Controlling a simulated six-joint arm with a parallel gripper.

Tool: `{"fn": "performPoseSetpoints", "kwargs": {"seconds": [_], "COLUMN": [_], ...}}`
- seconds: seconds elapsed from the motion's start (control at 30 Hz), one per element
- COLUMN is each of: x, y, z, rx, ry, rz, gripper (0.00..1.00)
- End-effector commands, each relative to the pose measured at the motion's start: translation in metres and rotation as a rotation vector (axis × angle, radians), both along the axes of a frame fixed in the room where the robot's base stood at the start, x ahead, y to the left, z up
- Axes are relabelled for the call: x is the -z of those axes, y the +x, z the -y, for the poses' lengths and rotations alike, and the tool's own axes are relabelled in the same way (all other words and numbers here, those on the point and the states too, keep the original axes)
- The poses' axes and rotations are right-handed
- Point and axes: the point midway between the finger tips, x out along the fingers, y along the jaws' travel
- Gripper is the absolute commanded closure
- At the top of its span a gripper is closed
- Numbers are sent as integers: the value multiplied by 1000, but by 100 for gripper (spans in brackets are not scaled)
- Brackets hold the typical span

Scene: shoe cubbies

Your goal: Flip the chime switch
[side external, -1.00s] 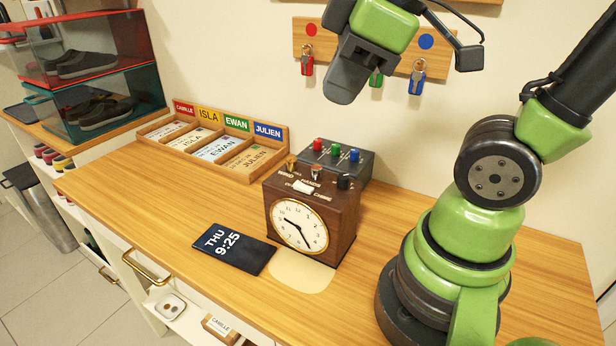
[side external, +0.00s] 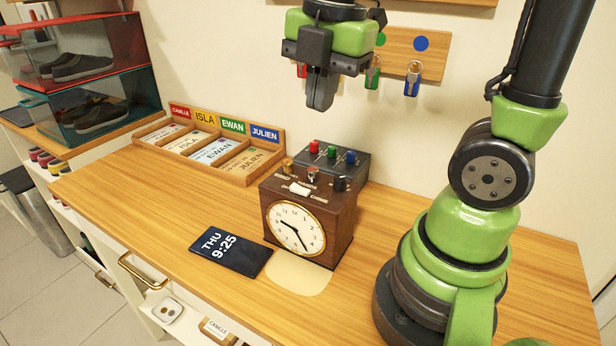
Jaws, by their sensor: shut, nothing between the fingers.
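A brown wooden clock box (side external: 337,230) with a round white dial (side external: 296,228) stands on the wooden counter. Its top carries a white rocker switch (side external: 299,189), a brass knob (side external: 287,165), a metal-coloured knob (side external: 313,174) and a black knob (side external: 340,184). My gripper (side external: 320,105) is shut and empty, pointing down, above and apart from the clock box.
A dark card reading THU 9:25 (side external: 231,251) lies at front left. A name-labelled tray (side external: 243,176) stands at left.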

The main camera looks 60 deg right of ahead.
Motion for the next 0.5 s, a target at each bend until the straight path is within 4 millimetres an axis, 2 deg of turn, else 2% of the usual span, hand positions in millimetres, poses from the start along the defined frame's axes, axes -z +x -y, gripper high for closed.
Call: {"fn": "performPoseSetpoints", "kwargs": {"seconds": [0.17,0.5], "x": [11,71], "y": [1,8], "z": [0,0], "rx": [0,1], "ry": [0,2], "rz": [-5,-10], "gripper": [100,100]}}
